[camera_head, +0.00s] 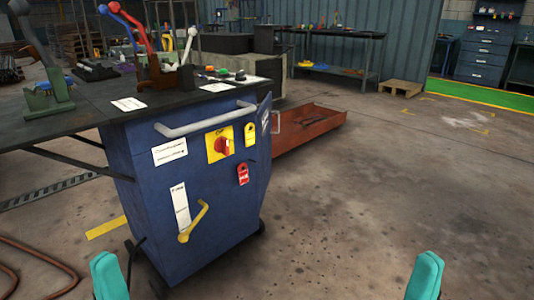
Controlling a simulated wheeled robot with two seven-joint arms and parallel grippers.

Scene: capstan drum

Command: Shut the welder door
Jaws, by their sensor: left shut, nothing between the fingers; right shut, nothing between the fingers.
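The blue welder cabinet (222,190) stands at left centre, with a grey bar handle (205,121), a red rotary switch on a yellow plate (219,144) and a yellow lever handle (193,222) on its front. A narrow blue panel (264,112) with a white label rises at its right edge, seen steeply from the side; I cannot tell for sure if this is the door or how far it stands open. My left gripper (109,276) is shut and empty at the bottom left, in front of the cabinet. My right gripper (425,276) is shut and empty at the bottom right, over bare floor.
A dark bench top (75,125) with coloured levers adjoins the cabinet at the left. A red tray (310,135) lies on the floor behind it. A brown hose (40,262) lies at the lower left. The floor (390,190) to the right is open.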

